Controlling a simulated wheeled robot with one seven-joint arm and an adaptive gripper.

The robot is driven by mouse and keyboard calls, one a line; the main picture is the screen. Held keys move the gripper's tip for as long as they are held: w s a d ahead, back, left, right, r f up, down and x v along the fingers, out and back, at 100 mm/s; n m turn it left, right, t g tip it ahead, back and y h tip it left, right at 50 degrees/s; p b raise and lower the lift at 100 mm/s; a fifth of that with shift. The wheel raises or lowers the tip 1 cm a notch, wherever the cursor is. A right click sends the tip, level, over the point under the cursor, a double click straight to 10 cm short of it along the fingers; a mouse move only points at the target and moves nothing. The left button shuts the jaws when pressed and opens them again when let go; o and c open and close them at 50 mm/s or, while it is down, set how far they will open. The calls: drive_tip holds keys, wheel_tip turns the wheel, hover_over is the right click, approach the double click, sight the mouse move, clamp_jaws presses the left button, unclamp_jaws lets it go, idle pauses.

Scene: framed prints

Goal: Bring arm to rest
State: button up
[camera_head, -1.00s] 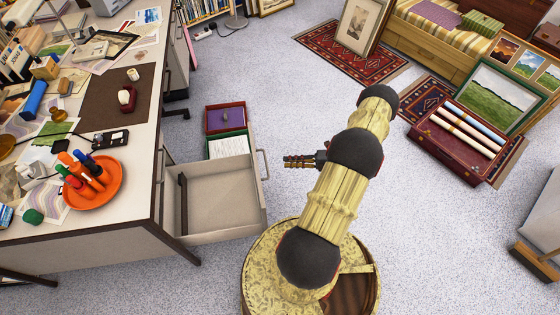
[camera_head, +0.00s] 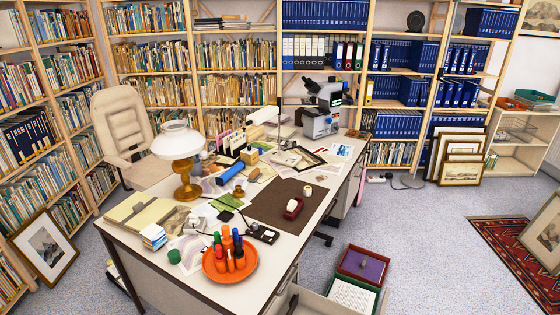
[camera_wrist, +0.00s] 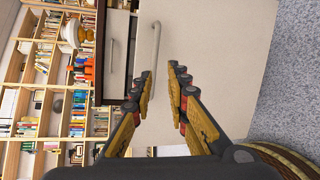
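My gripper (camera_wrist: 162,72) shows in the wrist view with its two yellow and dark jointed fingers apart. Nothing is seen between the fingertips. Beyond them is a pale panel (camera_wrist: 215,50), with a long light handle (camera_wrist: 154,45) beside the fingertips' line of sight. Whether the fingers touch the handle cannot be told, but they look apart from it. The wrist picture is turned on its side. My arm and gripper are out of the head view.
In the head view a cluttered desk (camera_head: 215,297) holds a lamp (camera_head: 180,150), a microscope (camera_head: 322,105) and an orange plate (camera_head: 230,268) of pens. An open drawer (camera_head: 318,304) juts out below. Floor (camera_head: 430,250) is free to the right.

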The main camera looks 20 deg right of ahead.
drive_tip(key=s+a+n+g+y, duration=0.2)
drive_tip(key=s+a+n+g, duration=0.25)
drive_tip(key=a+n, duration=0.4)
drive_tip(key=w+a+r+n+g+h, duration=0.1)
drive_tip(key=a+r+n+g+h, duration=0.15)
drive_tip(key=r+n, duration=0.6)
drive_tip(key=w+a+r+n+g+h+p, duration=0.1)
drive_tip(key=a+r+n+g, duration=0.25)
drive_tip(key=r+n, duration=0.5)
drive_tip(key=w+a+r+n+g+h, duration=0.15)
drive_tip(key=r+n+g, duration=0.35)
drive_tip(key=r, duration=0.5)
drive_tip(key=a+r+n+t+h+p, duration=0.1)
drive_tip(key=a+r+n+t+h, duration=0.3)
drive_tip(key=a+r+n, duration=1.1)
drive_tip(key=a+r+t, duration=0.3)
drive_tip(key=a+r, duration=0.6)
drive_tip(key=r, duration=0.1)
drive_tip(key=shift+w+r+t+p, duration=0.25)
drive_tip(key=shift+r+t+p, duration=0.05)
drive_tip(key=shift+r+t, duration=0.1)
